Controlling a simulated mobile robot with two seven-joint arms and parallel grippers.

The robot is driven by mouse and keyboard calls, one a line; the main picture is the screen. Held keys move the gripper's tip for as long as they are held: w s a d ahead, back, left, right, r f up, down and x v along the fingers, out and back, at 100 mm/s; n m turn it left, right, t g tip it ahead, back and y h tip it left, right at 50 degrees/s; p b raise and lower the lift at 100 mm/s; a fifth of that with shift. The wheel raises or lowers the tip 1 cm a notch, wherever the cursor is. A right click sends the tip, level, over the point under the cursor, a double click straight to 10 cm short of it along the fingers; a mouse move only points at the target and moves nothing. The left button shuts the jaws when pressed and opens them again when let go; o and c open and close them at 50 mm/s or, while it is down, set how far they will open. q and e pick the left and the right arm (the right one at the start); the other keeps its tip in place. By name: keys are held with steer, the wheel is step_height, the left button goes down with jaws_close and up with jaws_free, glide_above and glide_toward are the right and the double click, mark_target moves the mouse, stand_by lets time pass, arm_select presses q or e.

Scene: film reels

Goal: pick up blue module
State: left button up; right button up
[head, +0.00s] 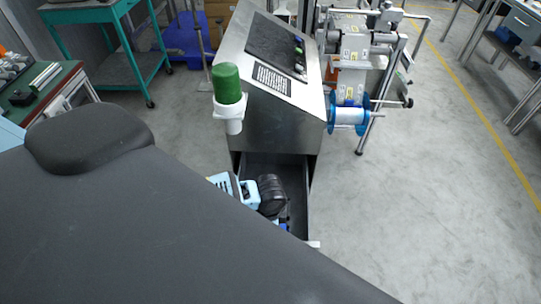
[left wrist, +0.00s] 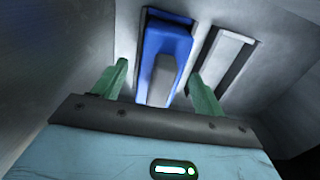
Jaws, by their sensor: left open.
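The blue module (left wrist: 167,40), with a grey block on its front, is set against a pale wall in the left wrist view. My left gripper (left wrist: 157,72) is open, with one green finger on each side of the module and gaps showing between. Whether the fingertips reach past its sides is hard to tell. In the head view, parts of my left arm are down in the open drawer of the metal console (head: 262,128), and the fingers cannot be made out there. My right gripper is not in view.
A light grey module (left wrist: 226,60) sits in a dark slot right of the blue one. The drawer's walls (head: 297,190) are close around my arm. A green-capped white post (head: 228,95) stands at the console's left. A reel stand (head: 350,60) is at its right. Floor farther right is clear.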

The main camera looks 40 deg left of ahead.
arm_select(q)
steer(key=shift+f, duration=0.45)
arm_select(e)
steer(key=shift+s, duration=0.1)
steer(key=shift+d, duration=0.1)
arm_select(q)
steer(key=c, duration=1.3)
steer(key=shift+r, duration=0.1)
